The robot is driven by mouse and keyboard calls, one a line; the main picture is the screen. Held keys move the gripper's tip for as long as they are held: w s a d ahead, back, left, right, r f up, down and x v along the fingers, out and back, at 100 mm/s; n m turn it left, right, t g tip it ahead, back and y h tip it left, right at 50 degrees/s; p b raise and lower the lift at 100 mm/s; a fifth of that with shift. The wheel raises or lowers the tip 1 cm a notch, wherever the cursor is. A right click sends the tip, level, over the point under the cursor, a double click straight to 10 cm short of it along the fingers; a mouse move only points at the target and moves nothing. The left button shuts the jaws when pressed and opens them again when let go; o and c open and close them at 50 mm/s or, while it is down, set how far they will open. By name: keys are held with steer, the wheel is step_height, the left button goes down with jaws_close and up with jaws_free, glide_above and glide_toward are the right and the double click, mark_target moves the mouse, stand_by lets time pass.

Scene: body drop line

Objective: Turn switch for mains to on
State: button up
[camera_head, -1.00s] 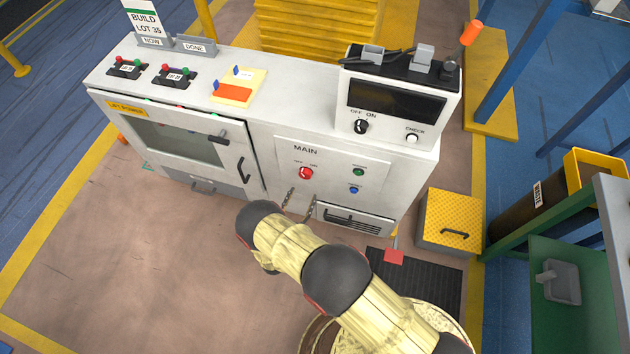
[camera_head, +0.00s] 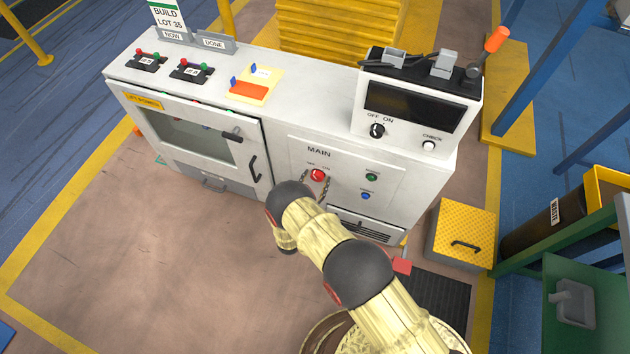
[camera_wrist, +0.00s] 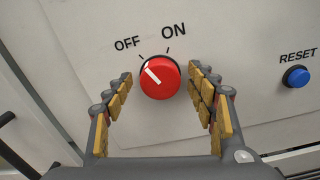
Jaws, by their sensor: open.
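The mains switch is a round red knob (camera_wrist: 160,77) on the white MAIN panel (camera_head: 297,146). In the wrist view its white pointer mark slants up and left, toward the OFF line. ON is printed to the upper right. The knob also shows in the head view (camera_head: 317,175). My gripper (camera_wrist: 160,88) is open, with one finger to the left of the knob and one to the right. The fingers look apart from the knob; their exact distance from the panel is hard to tell.
A blue RESET button (camera_wrist: 296,76) sits right of the knob. A green button (camera_head: 371,177) is above it. A black OFF/ON knob (camera_head: 377,130) is on the box above. A door handle (camera_head: 255,168) stands out at left. A yellow step (camera_head: 462,222) is at right.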

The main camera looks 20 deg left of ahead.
steer(key=shift+c, duration=0.6)
steer(key=c, duration=1)
steer(key=shift+c, duration=0.2)
steer(key=m+b, duration=0.2)
steer(key=m, duration=0.3)
steer(key=shift+m+b, duration=0.3)
steer(key=shift+m, duration=0.1)
steer(key=m+b, duration=0.2)
steer(key=m, duration=0.3)
steer(key=shift+m, duration=0.4)
steer(key=o, duration=1.2)
steer(key=shift+c, duration=0.2)
steer(key=shift+s, duration=0.15)
